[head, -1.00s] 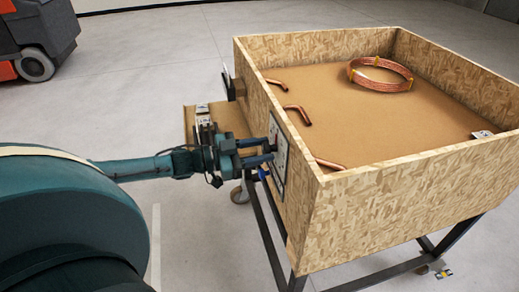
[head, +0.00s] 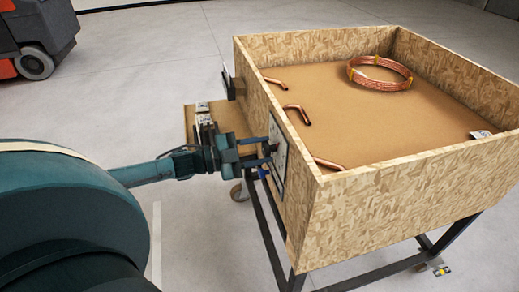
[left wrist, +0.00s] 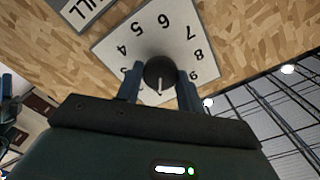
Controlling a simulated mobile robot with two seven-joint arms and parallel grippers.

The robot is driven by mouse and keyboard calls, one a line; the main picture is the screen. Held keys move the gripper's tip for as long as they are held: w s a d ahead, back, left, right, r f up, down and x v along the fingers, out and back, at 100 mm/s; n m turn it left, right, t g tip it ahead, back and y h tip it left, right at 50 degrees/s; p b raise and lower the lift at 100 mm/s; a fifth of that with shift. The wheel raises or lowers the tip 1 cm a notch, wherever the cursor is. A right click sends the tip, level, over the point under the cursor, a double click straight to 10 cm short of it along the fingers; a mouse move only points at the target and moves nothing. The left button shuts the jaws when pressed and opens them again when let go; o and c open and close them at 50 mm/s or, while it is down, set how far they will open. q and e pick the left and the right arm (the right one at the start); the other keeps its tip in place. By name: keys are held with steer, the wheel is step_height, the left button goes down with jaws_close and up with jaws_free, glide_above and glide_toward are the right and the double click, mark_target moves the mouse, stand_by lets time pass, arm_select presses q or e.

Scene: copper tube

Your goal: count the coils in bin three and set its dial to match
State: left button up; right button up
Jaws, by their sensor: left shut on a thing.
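The bin (head: 390,202) is an open chipboard box on a dark wheeled frame. One copper coil (head: 380,74) with yellow ties lies inside at the far side. The dial plate (head: 281,155) is on the bin's left outer wall. In the left wrist view the white dial plate (left wrist: 110,45) appears upside down, with 4 to 9 readable around a black knob (left wrist: 158,70). My left gripper (head: 268,152) is shut on the knob, one finger either side. My right gripper is not in view.
Bent copper pipes (head: 298,113) lie along the bin's left inside wall. A small white tag (head: 481,134) lies at the right. A brown board (head: 191,124) is behind my gripper. A red and grey machine (head: 40,38) stands far left. Open floor lies between.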

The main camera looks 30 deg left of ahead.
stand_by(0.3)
arm_select(q)
steer(key=o, duration=1)
steer(key=p+v, duration=0.1)
steer(key=v, duration=1.2)
